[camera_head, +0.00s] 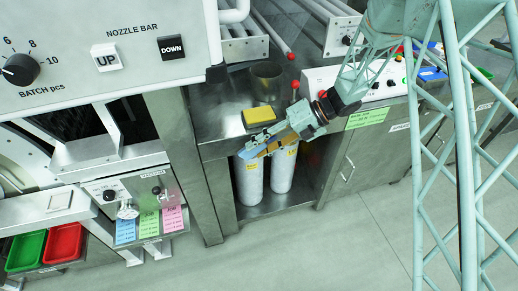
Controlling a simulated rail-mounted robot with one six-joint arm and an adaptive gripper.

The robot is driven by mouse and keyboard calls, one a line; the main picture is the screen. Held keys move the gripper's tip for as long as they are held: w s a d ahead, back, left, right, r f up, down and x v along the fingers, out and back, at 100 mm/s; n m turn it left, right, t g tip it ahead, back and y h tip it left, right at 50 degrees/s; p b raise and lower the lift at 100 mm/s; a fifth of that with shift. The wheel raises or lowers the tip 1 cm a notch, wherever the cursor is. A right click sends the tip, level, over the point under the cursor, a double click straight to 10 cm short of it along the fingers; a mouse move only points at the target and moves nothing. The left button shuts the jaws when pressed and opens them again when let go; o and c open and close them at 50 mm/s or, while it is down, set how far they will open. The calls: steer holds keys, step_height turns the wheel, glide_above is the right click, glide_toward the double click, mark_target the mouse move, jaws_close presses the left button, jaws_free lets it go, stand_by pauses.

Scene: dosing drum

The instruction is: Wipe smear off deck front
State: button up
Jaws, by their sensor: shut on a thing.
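My gripper (256,146) reaches in from the right and is at the front edge of the steel deck (213,128), above the open bay below it. It is shut on a small blue and tan piece (258,152), too small to identify surely. A yellow block (259,116), like a sponge, lies on the deck just behind the gripper. The gripper hides part of the deck front, and I cannot make out a smear there.
Two white cylinders (249,182) stand in the bay below the gripper. A round metal cup (267,80) stands on the deck behind the block. A control panel (385,85) with red knobs is on the right. Open floor (320,245) lies in front.

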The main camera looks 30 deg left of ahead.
mark_target(276, 139)
steer(key=shift+w+a+p, duration=0.3)
steer(key=shift+w+a, duration=0.35)
steer(key=shift+a, duration=0.15)
stand_by(1.5)
steer(key=shift+w+d+p, duration=0.5)
steer(key=shift+w+d, duration=0.65)
steer(key=shift+w, duration=0.2)
steer(key=shift+w, duration=0.1)
steer(key=shift+o, duration=0.2)
steer(key=shift+w+d+p, duration=0.25)
steer(key=shift+w+d, duration=0.25)
steer(key=shift+w, duration=0.2)
steer(key=shift+w+d+p, duration=0.25)
steer(key=shift+w+d, duration=0.25)
steer(key=shift+w, duration=0.15)
steer(key=shift+w, duration=0.1)
steer(key=shift+w+d+p, duration=0.45)
steer(key=shift+w+d, duration=0.75)
steer(key=shift+c, duration=0.2)
